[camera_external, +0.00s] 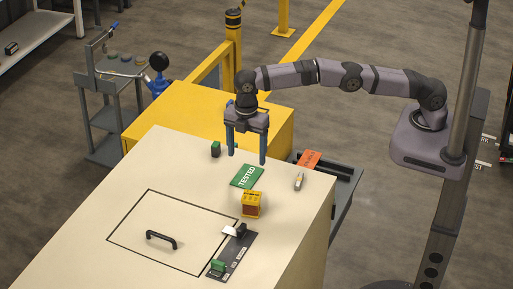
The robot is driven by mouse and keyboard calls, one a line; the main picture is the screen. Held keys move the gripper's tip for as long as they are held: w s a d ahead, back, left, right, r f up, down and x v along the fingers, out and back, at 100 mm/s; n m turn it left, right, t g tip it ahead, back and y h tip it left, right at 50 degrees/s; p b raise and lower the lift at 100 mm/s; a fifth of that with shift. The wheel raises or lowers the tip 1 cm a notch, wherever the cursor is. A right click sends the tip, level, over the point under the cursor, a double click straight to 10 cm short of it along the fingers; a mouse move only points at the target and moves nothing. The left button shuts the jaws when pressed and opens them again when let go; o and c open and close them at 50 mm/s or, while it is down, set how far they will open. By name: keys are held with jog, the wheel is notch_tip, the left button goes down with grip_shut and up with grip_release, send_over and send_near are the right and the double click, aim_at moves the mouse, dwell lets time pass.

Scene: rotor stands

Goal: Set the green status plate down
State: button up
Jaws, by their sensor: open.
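The green status plate (247,176), with "TESTED" in white letters, lies flat on the cream top of the cabinet (150,190). My gripper (247,160) points down just above and behind the plate. Its two blue fingers are spread wide apart and nothing is between them. The fingertips appear clear of the plate, though their exact height over the surface is hard to judge.
An orange plate (310,160) lies at the right edge. A black handle (161,240) sticks up from the outlined panel.

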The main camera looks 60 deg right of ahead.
jog(key=shift+r+p, duration=1.55)
jog(key=shift+r, duration=1.2)
jog(key=s+d+r+m, duration=0.2)
jog(key=d+m, duration=0.3)
jog(key=d, duration=0.5)
jog(key=s+d+r+m, duration=0.2)
jog(key=d+m, duration=0.2)
jog(key=d, duration=0.5)
jog(key=s+d+f+m, duration=0.3)
jog(key=s+d, duration=0.3)
jog(key=s, duration=0.6)
jog(key=s+d+f+m, duration=0.3)
jog(key=s+d+m, duration=0.3)
jog(key=s, duration=0.6)
jog(key=shift+d, duration=0.5)
